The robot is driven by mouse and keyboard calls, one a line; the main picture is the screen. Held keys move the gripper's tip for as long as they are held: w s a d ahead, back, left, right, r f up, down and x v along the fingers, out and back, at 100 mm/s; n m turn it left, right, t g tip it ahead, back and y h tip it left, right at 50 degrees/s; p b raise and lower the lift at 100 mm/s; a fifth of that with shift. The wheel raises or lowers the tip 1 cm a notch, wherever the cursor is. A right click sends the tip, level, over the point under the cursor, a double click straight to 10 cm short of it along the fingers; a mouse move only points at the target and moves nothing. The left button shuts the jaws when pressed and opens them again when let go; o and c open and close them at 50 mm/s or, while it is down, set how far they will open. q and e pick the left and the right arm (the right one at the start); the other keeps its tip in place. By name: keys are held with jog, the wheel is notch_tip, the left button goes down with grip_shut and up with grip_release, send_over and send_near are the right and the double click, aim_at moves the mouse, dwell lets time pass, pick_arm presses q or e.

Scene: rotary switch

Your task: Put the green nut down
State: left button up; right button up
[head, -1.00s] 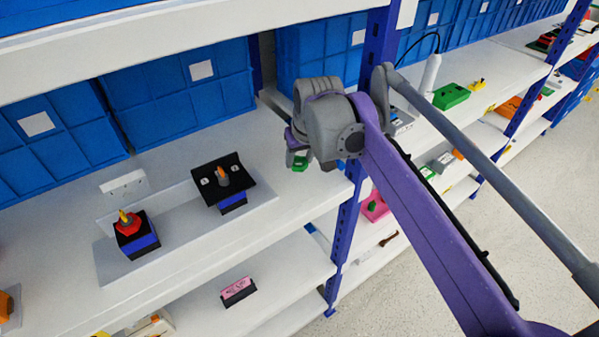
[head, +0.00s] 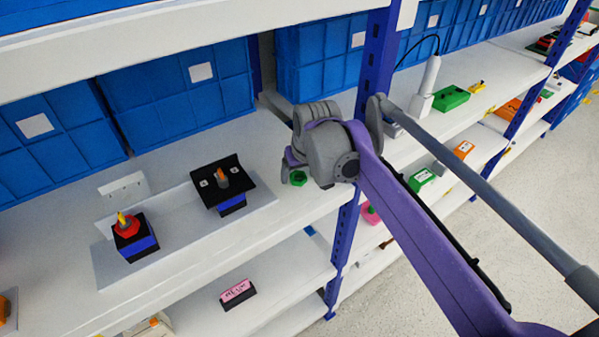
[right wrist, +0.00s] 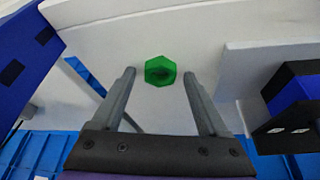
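The green nut (head: 298,178) lies on the white shelf board, near its right end by the blue upright. My right gripper (head: 291,172) is just above and beside it in the head view, its fingers partly hidden by the wrist. In the right wrist view the green nut (right wrist: 160,71) is flat on the white surface, between and slightly beyond the tips of my right gripper (right wrist: 159,72). There is a gap on each side of the nut, so the gripper is open and not touching it. My left gripper is out of view.
Left along the shelf stand a black-and-blue switch box (head: 223,187) and another with a red nut (head: 130,236), on a grey plate (head: 178,232). A blue upright (head: 345,240) is close on the right. Blue bins (head: 185,90) line the back.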

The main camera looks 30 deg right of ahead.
jog(key=shift+r, duration=0.25)
jog(key=p+v, duration=0.1)
jog(key=v, duration=1.1)
jog(key=shift+f, duration=0.15)
